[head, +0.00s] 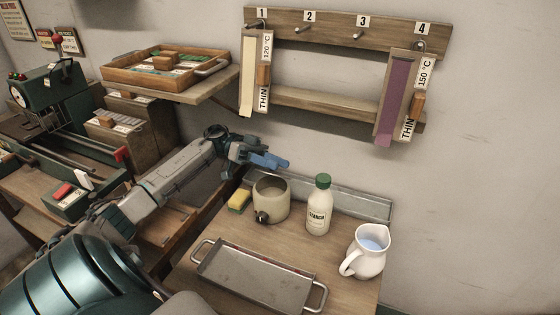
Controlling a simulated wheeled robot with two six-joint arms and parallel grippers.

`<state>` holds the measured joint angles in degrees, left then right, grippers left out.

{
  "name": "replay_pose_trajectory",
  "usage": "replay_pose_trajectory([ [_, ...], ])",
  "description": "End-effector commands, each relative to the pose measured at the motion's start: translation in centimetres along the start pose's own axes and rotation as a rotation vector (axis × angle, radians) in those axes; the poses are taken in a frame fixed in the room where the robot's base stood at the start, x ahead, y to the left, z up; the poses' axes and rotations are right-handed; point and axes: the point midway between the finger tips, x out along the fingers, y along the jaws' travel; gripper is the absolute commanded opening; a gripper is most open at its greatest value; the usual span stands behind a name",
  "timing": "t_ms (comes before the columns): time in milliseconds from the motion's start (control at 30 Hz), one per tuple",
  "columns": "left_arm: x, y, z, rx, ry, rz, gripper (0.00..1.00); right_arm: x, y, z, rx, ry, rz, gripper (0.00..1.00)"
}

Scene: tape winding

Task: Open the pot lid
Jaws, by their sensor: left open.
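A cream pot (281,200) stands on the wooden worktop, left of the starch bottle. A dark knob (262,217) shows low on its front. Its round top looks brownish grey inside a pale rim; I cannot clearly tell whether this is a lid or the open inside. My left gripper (284,163) is just above and behind the pot's top in the picture, with blue-grey fingers. It is open and I see nothing in it. I cannot tell whether it touches the pot. My right gripper is not in view.
A yellow sponge (239,200) is left of the pot. A labelled bottle with a green cap (319,206) and a white jug (365,253) stand to its right. A metal tray (252,278) lies in front. A wall rack (340,32) with hanging strips is above.

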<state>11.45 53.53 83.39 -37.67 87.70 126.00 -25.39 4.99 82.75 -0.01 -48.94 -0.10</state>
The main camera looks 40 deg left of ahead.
Motion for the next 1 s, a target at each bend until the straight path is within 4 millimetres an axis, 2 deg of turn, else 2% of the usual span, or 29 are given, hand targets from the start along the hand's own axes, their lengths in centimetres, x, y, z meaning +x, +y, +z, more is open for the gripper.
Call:
replay_pose_trajectory([
  [200,1.8,0.0,0.0,0.0,0.001,0.0,0.42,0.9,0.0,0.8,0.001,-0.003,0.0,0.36],
  [467,2.0,0.0,0.0,-0.001,0.0,0.0,0.42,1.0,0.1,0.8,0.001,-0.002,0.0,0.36],
  [500,2.0,0.0,0.0,-0.001,0.0,0.0,0.4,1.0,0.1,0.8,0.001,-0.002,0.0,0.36],
  [700,2.0,0.0,0.0,-0.001,0.0,0.0,0.01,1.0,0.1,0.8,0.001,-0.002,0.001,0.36],
  [1000,1.9,0.0,-0.1,-0.009,0.002,0.001,0.0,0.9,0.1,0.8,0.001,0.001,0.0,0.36],
])
